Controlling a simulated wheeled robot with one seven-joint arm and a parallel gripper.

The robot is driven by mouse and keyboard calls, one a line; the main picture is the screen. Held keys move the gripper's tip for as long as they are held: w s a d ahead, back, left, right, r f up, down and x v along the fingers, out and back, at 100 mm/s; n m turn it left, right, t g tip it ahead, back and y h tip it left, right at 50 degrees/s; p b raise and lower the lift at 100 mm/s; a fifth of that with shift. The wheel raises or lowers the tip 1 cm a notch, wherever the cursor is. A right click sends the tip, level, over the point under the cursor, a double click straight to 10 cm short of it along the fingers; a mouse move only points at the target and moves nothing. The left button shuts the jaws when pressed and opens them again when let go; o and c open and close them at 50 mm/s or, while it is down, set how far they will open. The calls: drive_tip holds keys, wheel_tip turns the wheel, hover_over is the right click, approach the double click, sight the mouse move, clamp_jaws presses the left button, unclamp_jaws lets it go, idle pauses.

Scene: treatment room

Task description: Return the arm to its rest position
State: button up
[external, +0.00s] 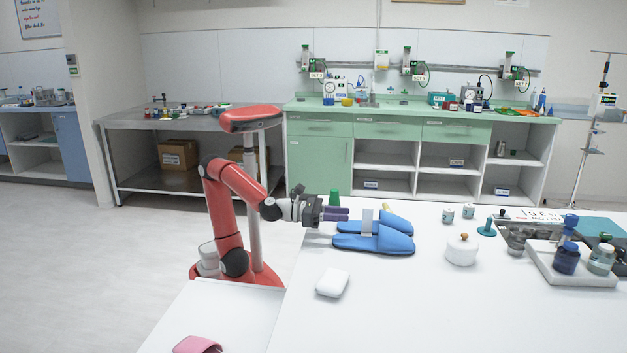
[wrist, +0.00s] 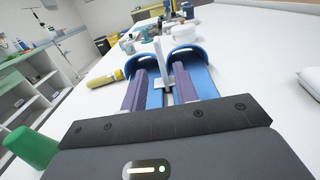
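My red arm reaches from its base left of the white table to over the table's near-left part. My gripper (external: 345,214) points right, level and low, just left of a pair of blue slippers (external: 385,242). In the wrist view, the two purple fingers (wrist: 160,92) are apart, and the gripper is open. The slippers (wrist: 196,80) lie ahead of and below the fingers. A pale upright plate (external: 367,222) stands between the slippers and shows in the gap beyond the fingers (wrist: 162,62). No object is visibly clamped; contact with the slippers cannot be told.
A green cone (external: 334,198) stands close behind the gripper. A yellow-ended item (wrist: 105,79) lies beside the slippers. A white rounded block (external: 332,282) is at the front, a white lidded pot (external: 461,249) to the right. The table's front middle is clear.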

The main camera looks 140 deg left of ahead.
drive_tip(key=shift+s+d, duration=0.2)
drive_tip(key=shift+d, duration=0.05)
